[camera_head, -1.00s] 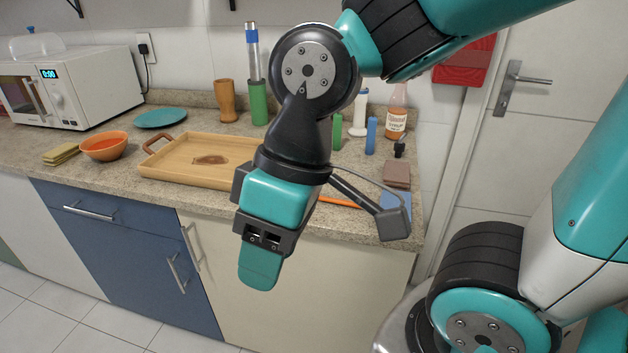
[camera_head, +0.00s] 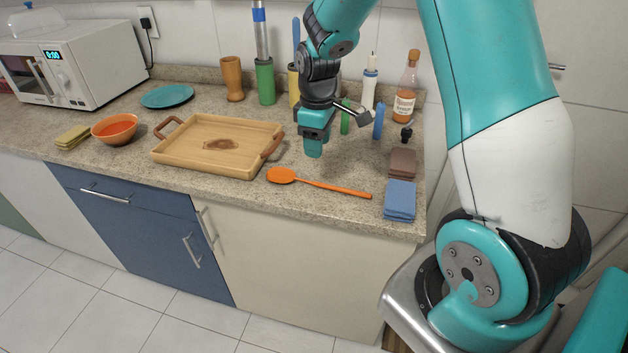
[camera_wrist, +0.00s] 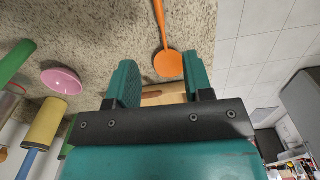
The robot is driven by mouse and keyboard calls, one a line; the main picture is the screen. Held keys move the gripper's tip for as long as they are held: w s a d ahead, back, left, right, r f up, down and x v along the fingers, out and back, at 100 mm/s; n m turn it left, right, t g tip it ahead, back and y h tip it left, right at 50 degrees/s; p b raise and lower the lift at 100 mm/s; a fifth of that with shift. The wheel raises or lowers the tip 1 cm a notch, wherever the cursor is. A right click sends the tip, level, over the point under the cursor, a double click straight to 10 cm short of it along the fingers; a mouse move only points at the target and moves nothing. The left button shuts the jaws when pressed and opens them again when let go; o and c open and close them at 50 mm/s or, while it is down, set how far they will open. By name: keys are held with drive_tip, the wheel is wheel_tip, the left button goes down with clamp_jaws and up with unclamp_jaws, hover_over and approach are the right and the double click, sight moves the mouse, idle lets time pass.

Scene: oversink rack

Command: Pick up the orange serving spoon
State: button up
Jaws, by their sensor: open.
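The orange serving spoon (camera_head: 318,184) lies flat on the counter near its front edge, its bowl to the left and its handle running right. It also shows in the wrist view (camera_wrist: 168,62), with its bowl just beyond the fingers. My gripper (camera_head: 313,148) is above the counter, behind the spoon in the head view, pointing down. In the wrist view my gripper (camera_wrist: 160,82) has its two teal fingers spread apart with nothing held between them. The spoon is apart from the fingers.
A wooden tray (camera_head: 170,158) with brown handles sits left of the spoon. Folded blue cloths (camera_head: 400,201) and brown cloths (camera_head: 402,162) lie to the right. Bottles, including a syrup bottle (camera_head: 405,100), stand behind. A pink bowl (camera_wrist: 62,81) shows in the wrist view.

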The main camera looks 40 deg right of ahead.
hover_over(314, 181)
drive_tip(key=f, duration=0.5)
drive_tip(key=shift+s+d+f+p, duration=0.15)
drive_tip(key=shift+s+f+p, duration=0.15)
drive_tip(key=shift+f+p, duration=0.1)
drive_tip(key=f, duration=0.1)
drive_tip(key=f+p, duration=0.1)
drive_tip(key=f, duration=0.3)
drive_tip(key=shift+w+a, duration=0.2)
drive_tip(key=shift+w, duration=0.1)
drive_tip(key=shift+c, duration=0.3)
clamp_jaws()
